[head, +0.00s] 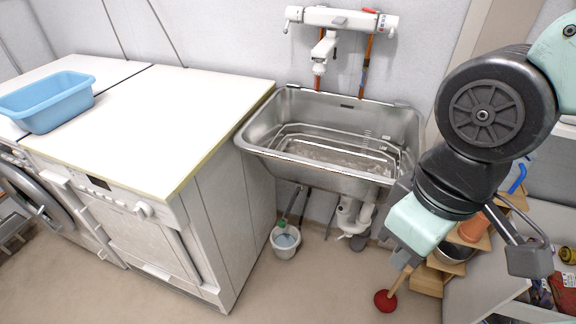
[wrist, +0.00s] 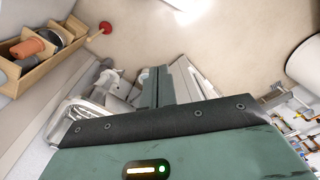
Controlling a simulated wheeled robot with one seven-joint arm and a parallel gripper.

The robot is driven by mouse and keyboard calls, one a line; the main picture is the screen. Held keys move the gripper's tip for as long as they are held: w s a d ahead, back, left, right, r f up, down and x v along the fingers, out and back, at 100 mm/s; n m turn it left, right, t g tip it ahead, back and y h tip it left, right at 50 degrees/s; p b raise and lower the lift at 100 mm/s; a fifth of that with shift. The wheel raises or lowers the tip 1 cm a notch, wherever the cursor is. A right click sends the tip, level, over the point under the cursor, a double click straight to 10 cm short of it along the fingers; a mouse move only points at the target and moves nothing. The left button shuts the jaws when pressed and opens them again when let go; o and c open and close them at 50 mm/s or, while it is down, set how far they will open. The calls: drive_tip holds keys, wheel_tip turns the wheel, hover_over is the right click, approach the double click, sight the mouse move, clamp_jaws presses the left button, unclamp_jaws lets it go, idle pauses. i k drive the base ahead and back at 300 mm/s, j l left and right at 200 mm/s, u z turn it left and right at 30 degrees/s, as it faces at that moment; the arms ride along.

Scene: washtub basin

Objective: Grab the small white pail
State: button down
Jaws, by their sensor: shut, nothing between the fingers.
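The small white pail (head: 285,250) stands on the floor below the sink's left side, beside the washing machine cabinet. Its mouth faces up and something bluish shows inside.
A steel sink (head: 257,145) on the wall overhangs the pail, with white drain pipes (head: 352,215) to its right. A plunger (head: 386,300) stands near a wooden shelf (head: 428,281). A blue tub (head: 45,112) sits on the white counter (head: 150,125). The floor before the pail is clear.

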sight(286, 241)
drive_tip(key=i+j, duration=0.1)
drive_tip(key=j, duration=0.65)
drive_tip(key=i+j+u, duration=0.1)
drive_tip(key=j, duration=0.3)
drive_tip(key=i+j, duration=0.15)
drive_tip(key=j, duration=0.2)
drive_tip(key=i+j+u, duration=0.1)
drive_tip(key=j, duration=0.3)
